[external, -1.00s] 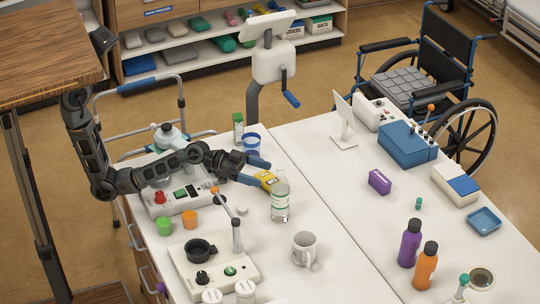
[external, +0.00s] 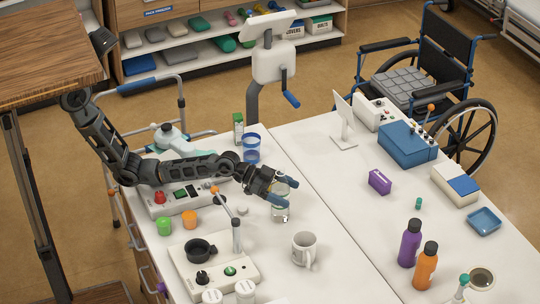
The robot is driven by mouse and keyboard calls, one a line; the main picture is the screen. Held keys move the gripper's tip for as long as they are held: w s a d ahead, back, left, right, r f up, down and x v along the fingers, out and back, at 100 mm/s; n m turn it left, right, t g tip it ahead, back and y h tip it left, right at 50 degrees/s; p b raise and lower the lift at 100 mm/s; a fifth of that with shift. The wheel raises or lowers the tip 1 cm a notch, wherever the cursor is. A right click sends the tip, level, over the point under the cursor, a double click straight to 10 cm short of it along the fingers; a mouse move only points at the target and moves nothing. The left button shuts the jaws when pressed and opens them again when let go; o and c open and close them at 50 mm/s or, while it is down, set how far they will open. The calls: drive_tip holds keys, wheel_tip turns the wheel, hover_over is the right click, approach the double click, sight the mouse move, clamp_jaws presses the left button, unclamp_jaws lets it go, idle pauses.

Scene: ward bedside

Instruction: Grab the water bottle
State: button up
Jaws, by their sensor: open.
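The water bottle (external: 281,214) is clear, with a pale label, and stands upright on the white table. Its upper part is mostly hidden by my gripper; its clear base shows below. My gripper (external: 288,192) is open, with blue-tipped fingers at the bottle's upper part. One finger is on the far side in the picture and the other on the near side. I cannot tell whether either finger touches the bottle.
A white mug (external: 305,250) stands just in front of the bottle. A white device with a dark cup (external: 200,249) and an upright post (external: 236,235) is to the left. Purple (external: 410,243) and orange (external: 426,266) bottles stand at right.

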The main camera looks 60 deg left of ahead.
sight(285, 181)
drive_tip(key=c, duration=1.2)
drive_tip(key=shift+r, duration=0.15)
drive_tip(key=shift+c, duration=0.2)
drive_tip(key=shift+s+d+r+p, duration=0.1)
drive_tip(key=shift+r+p, duration=1.3)
drive_tip(key=shift+r, duration=0.75)
drive_tip(key=s+d+r, duration=0.6)
drive_tip(key=s+d, duration=0.1)
drive_tip(key=s, duration=0.2)
drive_tip(key=shift+r, duration=0.2)
